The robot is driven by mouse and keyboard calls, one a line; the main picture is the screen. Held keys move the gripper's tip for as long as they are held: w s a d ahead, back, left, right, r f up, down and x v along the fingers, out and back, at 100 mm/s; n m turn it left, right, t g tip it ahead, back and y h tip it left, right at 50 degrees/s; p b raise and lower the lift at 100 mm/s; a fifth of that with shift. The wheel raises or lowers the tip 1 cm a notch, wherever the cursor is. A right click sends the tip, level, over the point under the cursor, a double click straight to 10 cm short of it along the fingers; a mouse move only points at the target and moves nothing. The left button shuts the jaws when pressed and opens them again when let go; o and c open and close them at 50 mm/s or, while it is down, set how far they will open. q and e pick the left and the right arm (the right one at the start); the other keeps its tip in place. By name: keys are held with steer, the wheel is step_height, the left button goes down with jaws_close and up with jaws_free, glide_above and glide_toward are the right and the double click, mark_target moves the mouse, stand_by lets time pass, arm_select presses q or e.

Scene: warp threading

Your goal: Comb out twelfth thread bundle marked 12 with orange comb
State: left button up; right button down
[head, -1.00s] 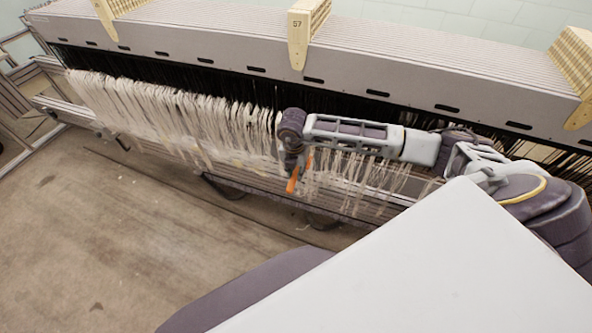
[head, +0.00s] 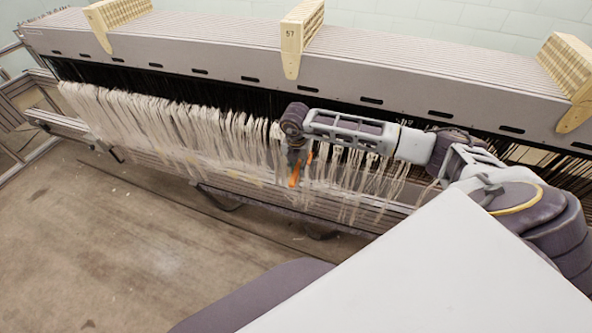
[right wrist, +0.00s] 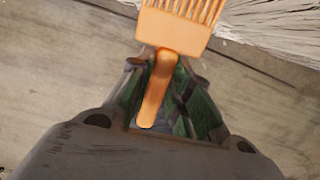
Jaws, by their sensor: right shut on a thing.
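My right gripper (right wrist: 158,85) is shut on the handle of the orange comb (right wrist: 180,20). In the right wrist view the comb's teeth point to the top edge, with pale threads to their right. In the head view the orange comb (head: 295,172) hangs below my right wrist, in front of the row of white thread bundles (head: 180,122). The bundles hang along the loom, dense on the left and thinner on the right. I cannot make out a mark 12, nor whether the teeth touch threads. My left gripper is not in view.
The long grey loom housing (head: 230,50) runs across the back, with cream brackets on it, one marked 57 (head: 292,50). A metal rail (head: 75,128) runs below the threads. The wooden floor (head: 110,240) at the lower left is clear.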

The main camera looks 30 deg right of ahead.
steer(key=shift+w+d, duration=0.3)
steer(key=shift+d, duration=0.05)
steer(key=shift+w+d+b, duration=0.55)
steer(key=shift+w+d, duration=0.05)
steer(key=shift+d, duration=0.15)
stand_by(2.1)
steer(key=shift+f+b, duration=1.45)
steer(key=shift+f, duration=0.35)
steer(key=shift+f+b, duration=1.3)
steer(key=shift+f, duration=0.5)
